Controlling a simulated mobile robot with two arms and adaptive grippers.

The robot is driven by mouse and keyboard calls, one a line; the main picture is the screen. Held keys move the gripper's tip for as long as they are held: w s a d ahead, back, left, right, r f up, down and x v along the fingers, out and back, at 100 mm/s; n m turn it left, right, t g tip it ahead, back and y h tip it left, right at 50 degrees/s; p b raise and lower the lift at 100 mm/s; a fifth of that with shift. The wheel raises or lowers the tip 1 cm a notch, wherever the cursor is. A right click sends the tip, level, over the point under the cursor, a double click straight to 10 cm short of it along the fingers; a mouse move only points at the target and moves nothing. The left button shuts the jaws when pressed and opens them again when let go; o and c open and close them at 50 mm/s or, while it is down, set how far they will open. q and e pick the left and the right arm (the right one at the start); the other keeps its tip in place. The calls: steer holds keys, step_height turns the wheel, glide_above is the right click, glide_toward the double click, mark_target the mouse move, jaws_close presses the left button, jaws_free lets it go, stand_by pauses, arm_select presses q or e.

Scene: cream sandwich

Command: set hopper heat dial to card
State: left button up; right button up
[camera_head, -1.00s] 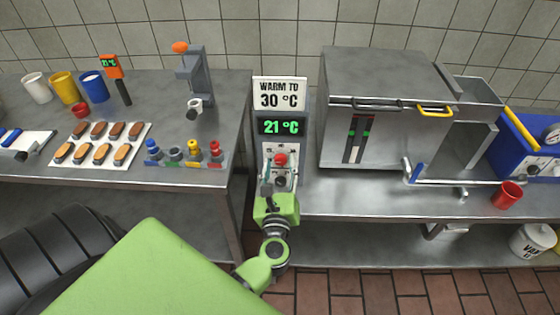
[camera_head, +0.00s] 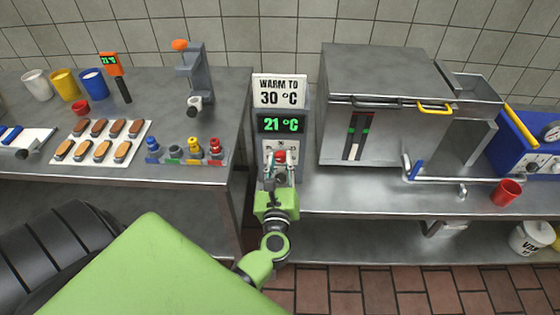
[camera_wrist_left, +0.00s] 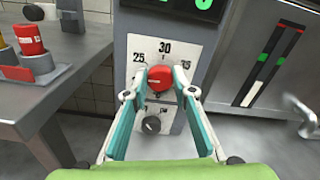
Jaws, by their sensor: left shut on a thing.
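The hopper heat dial is a red knob (camera_wrist_left: 160,77) on a white scale plate (camera_wrist_left: 148,47) marked 25, 30 at the top and, partly hidden, 35. It also shows in the head view (camera_head: 281,156). My left gripper (camera_wrist_left: 160,94) is shut on the knob, one finger on each side; it also shows in the head view (camera_head: 280,170). I cannot make out a pointer on the knob. The card (camera_head: 280,91) above reads "WARM TO 30 °C". The green display (camera_head: 281,125) reads 21 °C. My right gripper is not in view.
A smaller dark knob (camera_wrist_left: 152,125) sits below the dial, between my fingers. A left table (camera_head: 215,110) carries cups, sandwich pieces and coloured bottles. A steel machine (camera_head: 375,80) with a bar gauge stands close on the right.

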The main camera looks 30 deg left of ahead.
arm_select(q)
steer(key=m+p, duration=0.1)
steer(key=m, duration=0.2)
steer(key=shift+r+m, duration=0.1)
steer(key=shift+m, duration=0.3)
steer(key=m+p, duration=0.2)
steer(key=m, duration=0.3)
steer(key=shift+w+d+m+p, duration=0.1)
steer(key=shift+m+p, duration=0.2)
steer(key=shift+p, duration=0.1)
steer(key=m+p, duration=0.2)
steer(key=m, duration=0.3)
steer(key=m+p, duration=0.1)
steer(key=m, duration=0.2)
steer(key=shift+f+m, duration=0.2)
steer(key=shift+m, duration=0.1)
steer(key=shift+p, duration=0.35)
steer(key=o, duration=1.1)
